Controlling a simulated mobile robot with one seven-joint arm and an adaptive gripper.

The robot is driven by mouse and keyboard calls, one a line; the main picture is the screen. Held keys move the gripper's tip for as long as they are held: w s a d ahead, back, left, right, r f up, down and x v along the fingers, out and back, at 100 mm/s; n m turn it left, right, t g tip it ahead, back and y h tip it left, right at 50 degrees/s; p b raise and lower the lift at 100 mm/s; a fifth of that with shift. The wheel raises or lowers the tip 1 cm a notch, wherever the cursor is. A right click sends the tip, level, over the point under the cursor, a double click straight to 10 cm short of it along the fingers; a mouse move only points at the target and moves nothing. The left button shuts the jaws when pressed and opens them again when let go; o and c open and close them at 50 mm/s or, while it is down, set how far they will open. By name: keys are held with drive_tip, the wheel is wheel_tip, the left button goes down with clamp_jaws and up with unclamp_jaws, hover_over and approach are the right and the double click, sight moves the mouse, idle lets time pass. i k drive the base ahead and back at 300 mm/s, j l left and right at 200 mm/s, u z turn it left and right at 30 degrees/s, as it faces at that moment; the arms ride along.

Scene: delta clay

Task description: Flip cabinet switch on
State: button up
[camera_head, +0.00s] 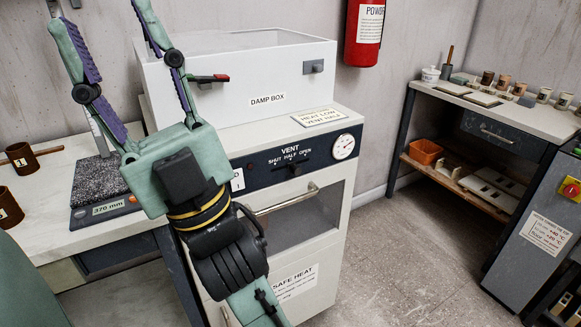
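The white cabinet (330,215) stands in the middle, with a dark control panel (262,172) along its front top. The panel has a black slider (295,169) marked VENT, SHUT, HALF, OPEN, and a round dial (343,147). A white label with a 1 (237,180) shows at the panel's left end, beside my wrist. No cabinet switch is clearly seen; my arm hides part of the panel's left end. My gripper (97,8) is open, with its two fingers spread wide and pointing up and away, left of the damp box.
A dark speckled slab (98,182) and brown cups lie left. Floor (400,250) is clear right.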

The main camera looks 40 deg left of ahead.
sight(237, 183)
drive_tip(key=u, duration=1.3)
